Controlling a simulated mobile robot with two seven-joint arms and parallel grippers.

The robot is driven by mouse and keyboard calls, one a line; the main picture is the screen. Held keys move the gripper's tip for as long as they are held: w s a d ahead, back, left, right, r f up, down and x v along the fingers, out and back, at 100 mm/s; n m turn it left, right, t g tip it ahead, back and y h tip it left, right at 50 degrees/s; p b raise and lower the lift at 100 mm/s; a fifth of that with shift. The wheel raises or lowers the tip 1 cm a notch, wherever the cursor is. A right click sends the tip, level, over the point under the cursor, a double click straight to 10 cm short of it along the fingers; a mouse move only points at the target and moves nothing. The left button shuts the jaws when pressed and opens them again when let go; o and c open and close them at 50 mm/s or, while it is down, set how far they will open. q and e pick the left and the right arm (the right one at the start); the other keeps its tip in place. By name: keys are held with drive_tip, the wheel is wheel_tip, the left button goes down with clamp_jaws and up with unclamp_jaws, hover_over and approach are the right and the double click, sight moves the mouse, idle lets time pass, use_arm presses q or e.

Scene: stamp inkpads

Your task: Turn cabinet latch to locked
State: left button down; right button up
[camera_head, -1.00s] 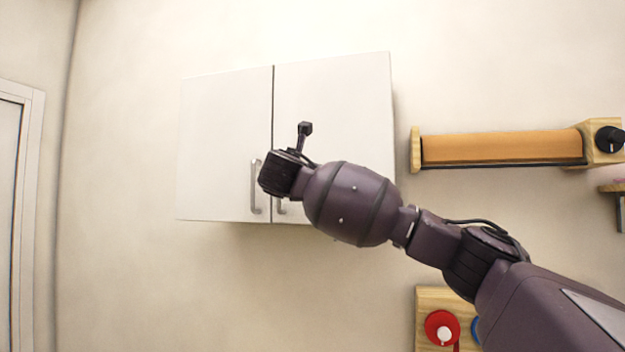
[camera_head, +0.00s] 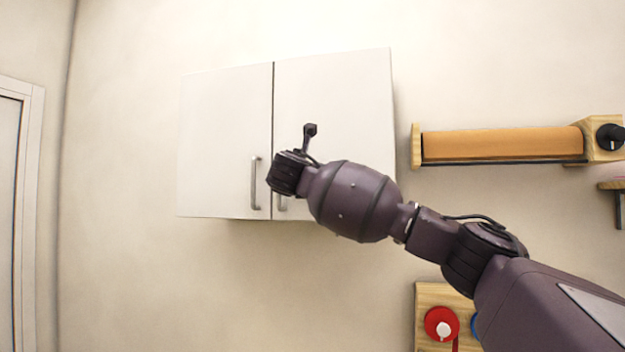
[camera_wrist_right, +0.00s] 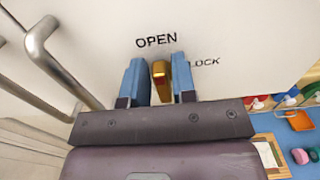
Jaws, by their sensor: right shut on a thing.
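The white two-door cabinet (camera_head: 225,120) hangs on the wall in the head view. Its brass latch (camera_wrist_right: 160,75) shows in the wrist view, with its end just below the word OPEN; the word LOCK stands to its right. My right gripper (camera_wrist_right: 161,80) has its two blue fingers on either side of the latch and is shut on it. In the head view my right wrist covers the gripper and the latch. My left gripper is not in view.
Metal door handles show at the left of the wrist view (camera_wrist_right: 62,65) and on the left door in the head view (camera_head: 255,183). An orange roll on a wooden holder (camera_head: 500,145) is right of the cabinet. A board with a red knob (camera_head: 440,323) is lower right.

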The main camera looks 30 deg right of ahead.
drive_tip(key=shift+m, duration=0.3)
drive_tip(key=m, duration=0.5)
drive_tip(key=s+f+m+b, duration=0.1)
drive_tip(key=m, duration=0.5)
drive_tip(key=d+f+m, duration=0.1)
drive_tip(key=m, duration=0.5)
drive_tip(key=shift+s+d, duration=0.1)
drive_tip(key=shift+s, duration=0.1)
idle(0.5)
drive_tip(key=o, duration=0.7)
